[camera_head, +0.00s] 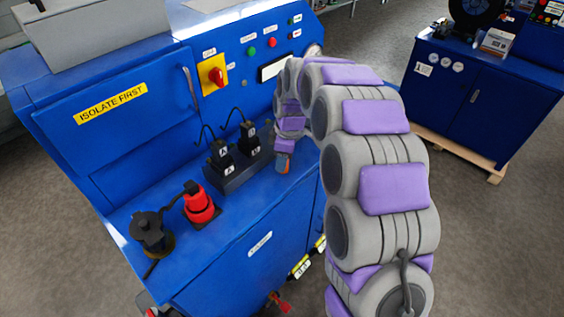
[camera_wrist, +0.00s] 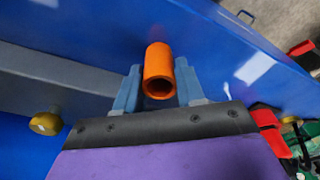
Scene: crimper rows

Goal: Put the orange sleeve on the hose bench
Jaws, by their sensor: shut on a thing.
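The orange sleeve (camera_wrist: 158,62) is a short hollow tube, held between the two blue-grey fingers of my gripper (camera_wrist: 159,88) in the wrist view. Its open end faces the camera. In the head view, a small piece of the sleeve (camera_head: 283,167) shows at my gripper (camera_head: 284,153), over the right front part of the near blue machine's ledge (camera_head: 235,211). I cannot tell whether it touches the ledge. A second blue bench (camera_head: 452,88) stands at the upper right on a wooden pallet. I cannot read which one is the hose bench.
Two black blocks marked A (camera_head: 220,157) and I (camera_head: 249,138) stand in a dark holder left of my gripper. A red fitting (camera_head: 199,205) and a black fitting (camera_head: 152,233) stand further left. A black round thing (camera_head: 475,12) and a box (camera_head: 496,41) top the far bench.

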